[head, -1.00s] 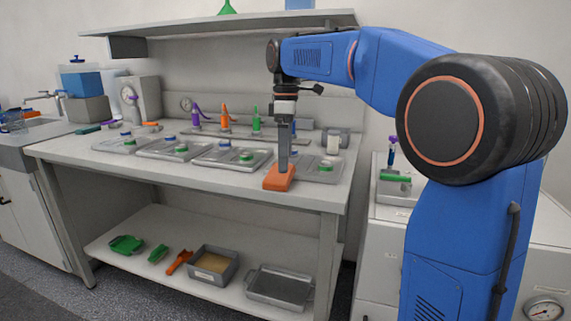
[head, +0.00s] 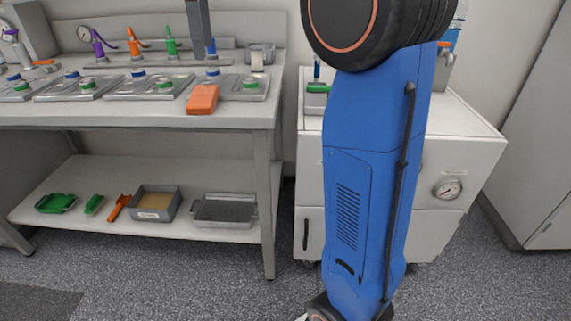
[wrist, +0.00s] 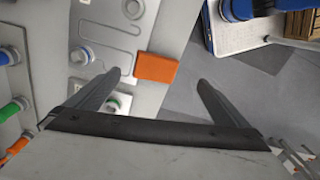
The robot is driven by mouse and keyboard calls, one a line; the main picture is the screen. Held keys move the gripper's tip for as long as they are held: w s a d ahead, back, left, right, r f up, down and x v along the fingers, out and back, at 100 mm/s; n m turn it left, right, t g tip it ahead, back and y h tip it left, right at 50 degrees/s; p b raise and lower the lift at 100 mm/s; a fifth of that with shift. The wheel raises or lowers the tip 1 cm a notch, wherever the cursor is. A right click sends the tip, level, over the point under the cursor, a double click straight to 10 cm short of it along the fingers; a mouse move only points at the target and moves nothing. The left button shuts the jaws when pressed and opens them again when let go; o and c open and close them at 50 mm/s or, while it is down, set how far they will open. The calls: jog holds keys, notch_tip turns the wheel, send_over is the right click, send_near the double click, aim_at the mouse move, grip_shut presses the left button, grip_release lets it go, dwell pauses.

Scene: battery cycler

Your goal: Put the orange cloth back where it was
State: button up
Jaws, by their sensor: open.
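The orange cloth (head: 203,99) is a small folded block. It lies at the front edge of the bench top, beside the right-hand metal tray. In the wrist view the cloth (wrist: 156,67) shows beyond and between my fingertips. My gripper (wrist: 161,79) is open and empty, with its two dark fingers apart. In the head view my gripper (head: 201,55) hangs above and behind the cloth, clear of it; its upper part is out of frame.
Flat metal trays (head: 75,88) with green and blue caps line the bench (head: 130,118). Colored hand tools stand behind them. The lower shelf (head: 130,222) holds a sand-filled bin (head: 157,203), a grey tray (head: 223,211) and green items. A white cabinet (head: 465,135) stands right of the bench.

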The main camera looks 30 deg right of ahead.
jog(key=s+d+f+m+t, duration=0.2)
jog(key=s+f+m, duration=0.4)
jog(key=s+f, duration=0.9)
jog(key=s+d+f+m+t, duration=0.3)
jog(key=s+f+m, duration=0.4)
jog(key=s+f, duration=0.7)
jog(key=s, duration=0.3)
jog(key=shift+f, duration=0.4)
